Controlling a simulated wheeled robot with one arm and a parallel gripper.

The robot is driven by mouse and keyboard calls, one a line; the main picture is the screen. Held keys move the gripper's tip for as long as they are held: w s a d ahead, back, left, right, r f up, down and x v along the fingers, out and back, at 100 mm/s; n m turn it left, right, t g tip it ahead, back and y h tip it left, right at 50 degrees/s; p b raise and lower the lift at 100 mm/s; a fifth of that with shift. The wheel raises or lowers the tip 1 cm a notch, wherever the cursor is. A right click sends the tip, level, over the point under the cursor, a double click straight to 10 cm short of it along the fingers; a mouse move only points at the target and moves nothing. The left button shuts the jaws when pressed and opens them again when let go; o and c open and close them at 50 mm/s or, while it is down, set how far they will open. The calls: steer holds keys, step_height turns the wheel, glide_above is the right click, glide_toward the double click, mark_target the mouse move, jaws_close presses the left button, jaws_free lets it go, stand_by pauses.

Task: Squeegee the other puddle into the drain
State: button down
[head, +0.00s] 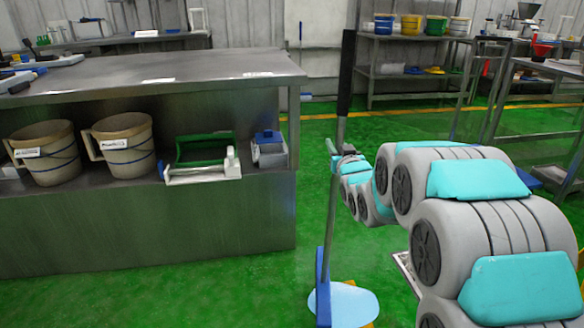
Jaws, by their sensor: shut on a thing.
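The squeegee (333,210) stands nearly upright in the head view, with a black grip on top, a grey pole and a blue head (322,297) low down. My gripper (340,158) is shut on the pole, below the black grip. A light blue puddle (352,307) lies on the green floor. The squeegee head is at the puddle's left side and overlaps it in the picture; I cannot tell whether it touches the floor. A pale grated edge (404,268), perhaps the drain, shows right of the puddle, mostly hidden behind my arm.
A steel counter (150,225) stands at left, with two beige buckets (45,152) (123,145) and a green-and-white tool (204,155) on its shelf. Shelving with coloured buckets (410,25) stands at the back. Green floor (240,285) is clear between counter and squeegee. Yellow patches edge the puddle.

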steer(key=s+a+f+n+g+y+b, duration=0.1)
steer(key=s+a+n+y+b, duration=0.15)
steer(key=a, duration=0.35)
steer(key=s+a+f+n+g+y+b, duration=0.1)
steer(key=a+f+y+b, duration=0.1)
steer(key=a+b, duration=0.3)
step_height(320, 180, down, 7)
steer(key=b, duration=0.2)
steer(key=shift+w+a, duration=0.15)
steer(key=shift+a, duration=0.05)
steer(key=shift+f+m+b, duration=0.25)
steer(key=shift+f+b, duration=0.35)
steer(key=shift+f, duration=0.3)
stand_by(0.4)
